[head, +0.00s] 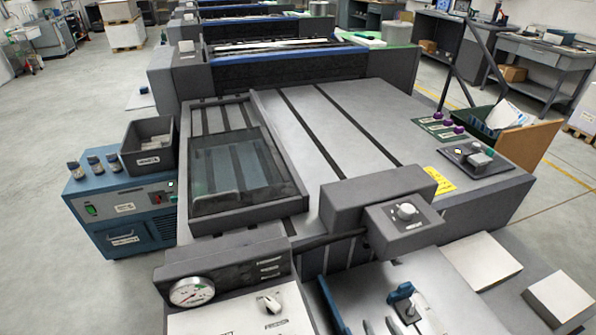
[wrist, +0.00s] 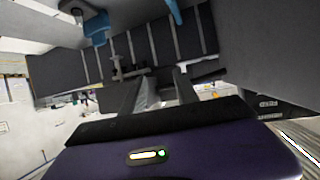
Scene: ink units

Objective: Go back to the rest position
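My gripper (wrist: 155,82) shows in the wrist view. I cannot make out my gripper in the head view. The press bed (head: 338,130) fills the middle of the head view, with a dark-framed glass panel (head: 228,165) on its left part. The wrist view is tilted and shows blue parts (wrist: 96,28) near a dark slotted surface (wrist: 165,45) beyond the fingers.
A blue unit (head: 125,225) with a dark bin (head: 150,143) and small jars stands at left. A gauge (head: 192,292) and a knob box (head: 404,213) are in front. Blue-handled tools (head: 402,293) lie at bottom centre. Open floor (head: 70,110) is at far left.

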